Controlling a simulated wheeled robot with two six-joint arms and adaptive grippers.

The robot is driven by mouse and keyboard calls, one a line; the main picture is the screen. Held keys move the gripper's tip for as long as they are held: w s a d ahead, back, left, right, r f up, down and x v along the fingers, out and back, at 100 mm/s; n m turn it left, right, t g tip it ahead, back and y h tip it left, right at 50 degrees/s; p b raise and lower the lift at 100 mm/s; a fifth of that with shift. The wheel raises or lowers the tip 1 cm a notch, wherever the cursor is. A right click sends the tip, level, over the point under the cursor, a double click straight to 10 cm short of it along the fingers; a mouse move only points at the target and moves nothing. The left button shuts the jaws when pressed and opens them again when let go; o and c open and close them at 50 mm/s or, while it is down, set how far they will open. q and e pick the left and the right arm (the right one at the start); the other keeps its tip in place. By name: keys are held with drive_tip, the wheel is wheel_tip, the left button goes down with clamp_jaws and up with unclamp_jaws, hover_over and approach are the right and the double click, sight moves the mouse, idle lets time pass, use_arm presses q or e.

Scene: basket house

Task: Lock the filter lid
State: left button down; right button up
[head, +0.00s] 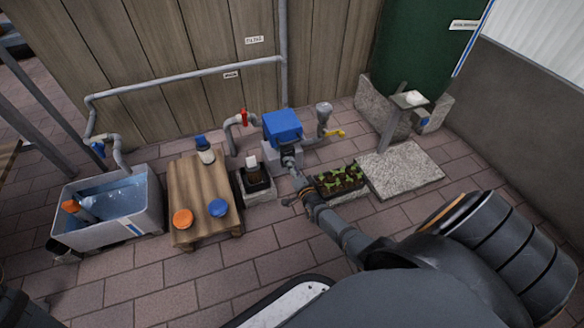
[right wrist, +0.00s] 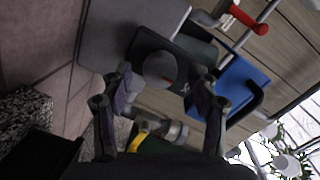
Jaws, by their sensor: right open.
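The filter's blue lid (head: 283,125) sits on top of a grey filter body (head: 279,156) beside the wooden wall. In the right wrist view the blue lid (right wrist: 240,86) lies to the right, with a dark handle-like bar by it. My right gripper (head: 289,153) is at the front of the filter, just below the lid. Its fingers are open, and a round grey knob (right wrist: 159,66) with a small red mark shows between them in the right wrist view. I cannot tell whether the fingers touch it. My left gripper is not in view.
A pipe with a red valve handle (head: 243,117) stands left of the filter; a yellow lever (head: 335,132) is right. A planter (head: 340,190) lies close to my right arm. A wooden table (head: 191,173) and water basin (head: 148,207) stand left. Front paving is open.

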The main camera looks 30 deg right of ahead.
drive_tip(key=v, duration=1.2)
